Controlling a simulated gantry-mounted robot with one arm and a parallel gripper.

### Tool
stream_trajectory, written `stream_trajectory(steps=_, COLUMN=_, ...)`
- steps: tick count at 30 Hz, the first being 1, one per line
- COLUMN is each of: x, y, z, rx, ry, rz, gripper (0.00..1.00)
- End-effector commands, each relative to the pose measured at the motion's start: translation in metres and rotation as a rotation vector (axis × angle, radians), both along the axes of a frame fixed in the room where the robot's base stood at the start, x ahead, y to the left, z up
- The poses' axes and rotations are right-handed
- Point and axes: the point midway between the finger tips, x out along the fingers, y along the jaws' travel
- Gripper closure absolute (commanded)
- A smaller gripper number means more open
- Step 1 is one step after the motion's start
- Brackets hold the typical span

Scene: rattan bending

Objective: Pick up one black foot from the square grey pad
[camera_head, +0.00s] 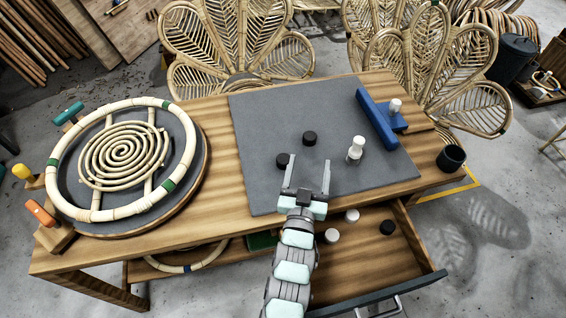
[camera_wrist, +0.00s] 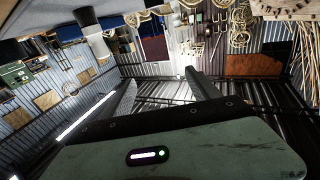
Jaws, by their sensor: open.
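The square grey pad (camera_head: 258,115) lies on the wooden table in the head view. Two black feet stand on it, one near the pad's middle (camera_head: 309,138) and one to its lower left (camera_head: 283,159). A white piece (camera_head: 355,150) stands upright to their right. My gripper (camera_head: 308,165) is open over the pad's near edge, its fingers pointing toward the pad's far side. The left finger's tip appears close to the lower-left foot; touch cannot be told. In the wrist view, my gripper (camera_wrist: 163,84) has nothing between its fingers.
A blue block (camera_head: 377,119) with a white piece (camera_head: 394,105) beside it sits at the pad's right. The rattan ring fixture (camera_head: 175,187) fills the left. An open drawer (camera_head: 400,268) holds white and black feet.

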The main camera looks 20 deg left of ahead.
Motion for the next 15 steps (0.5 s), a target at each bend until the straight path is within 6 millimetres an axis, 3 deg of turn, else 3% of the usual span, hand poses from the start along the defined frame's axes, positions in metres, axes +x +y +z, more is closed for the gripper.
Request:
stream_trajectory(steps=6, x=-0.013, y=0.041, z=-0.041, rx=-0.072, ry=0.268, rz=0.106, gripper=0.30)
stream_trajectory(steps=9, x=-0.023, y=0.052, z=-0.057, rx=-0.101, ry=0.357, rz=0.142, gripper=0.30)
stream_trajectory(steps=15, x=-0.032, y=0.061, z=-0.069, rx=-0.128, ry=0.428, rz=0.171, gripper=0.30)
